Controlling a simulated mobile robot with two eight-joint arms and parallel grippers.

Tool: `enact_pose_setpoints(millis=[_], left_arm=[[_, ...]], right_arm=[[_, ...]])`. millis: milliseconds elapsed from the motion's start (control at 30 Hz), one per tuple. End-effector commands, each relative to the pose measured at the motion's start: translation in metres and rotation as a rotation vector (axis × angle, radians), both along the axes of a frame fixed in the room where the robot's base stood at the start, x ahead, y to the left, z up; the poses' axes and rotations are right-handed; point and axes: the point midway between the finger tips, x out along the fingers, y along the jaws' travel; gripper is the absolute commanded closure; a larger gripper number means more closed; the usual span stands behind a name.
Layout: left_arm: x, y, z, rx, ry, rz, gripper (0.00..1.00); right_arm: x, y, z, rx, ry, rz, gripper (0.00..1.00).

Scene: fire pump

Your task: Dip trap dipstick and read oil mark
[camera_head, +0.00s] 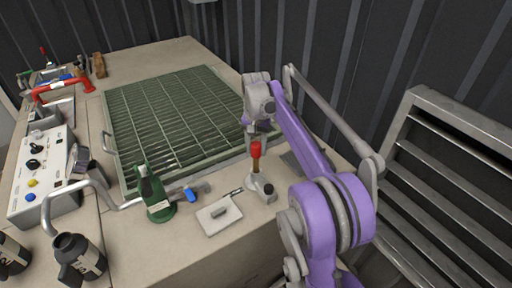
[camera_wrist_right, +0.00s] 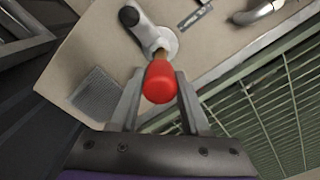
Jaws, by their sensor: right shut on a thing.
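The dipstick has a red knob (camera_head: 256,149) and a brown stem below it. It stands roughly upright at a grey fitting (camera_head: 262,188) on the tan bench top. My right gripper (camera_head: 256,132) comes down from above and is shut on the dipstick near its red top. In the right wrist view the red knob (camera_wrist_right: 160,84) lies between the two fingers, with the grey fitting (camera_wrist_right: 155,40) beyond it. The stem's lower end is hidden, and no oil mark can be made out. My left gripper is not in view.
A small pale plate (camera_head: 219,215) lies left of the fitting. A green bottle-like thing (camera_head: 153,195) and a blue-handled valve (camera_head: 190,195) are farther left. The green grating (camera_head: 170,120) fills the middle. Black containers (camera_head: 80,258) and a control box (camera_head: 40,170) stand at left.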

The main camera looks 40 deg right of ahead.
Motion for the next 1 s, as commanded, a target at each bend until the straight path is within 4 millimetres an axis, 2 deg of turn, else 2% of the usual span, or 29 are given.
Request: enact_pose_setpoints(millis=[167, 267, 500, 633, 733, 1000], left_arm=[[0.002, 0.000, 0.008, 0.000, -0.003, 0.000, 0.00], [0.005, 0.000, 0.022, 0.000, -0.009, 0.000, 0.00], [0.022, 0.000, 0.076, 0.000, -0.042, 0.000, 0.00], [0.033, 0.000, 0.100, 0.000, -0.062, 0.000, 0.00], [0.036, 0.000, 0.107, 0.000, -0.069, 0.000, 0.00], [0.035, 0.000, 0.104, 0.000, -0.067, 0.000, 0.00]], right_arm=[[0.000, 0.000, 0.011, 0.000, -0.001, 0.000, 1.00], [0.000, 0.000, 0.030, 0.000, -0.001, 0.000, 1.00], [0.002, -0.001, 0.103, -0.001, -0.006, -0.001, 1.00], [0.002, 0.000, 0.136, 0.000, -0.005, -0.001, 1.00], [0.001, 0.000, 0.147, 0.000, -0.004, -0.001, 1.00], [0.001, -0.001, 0.145, -0.002, -0.003, 0.000, 1.00]])
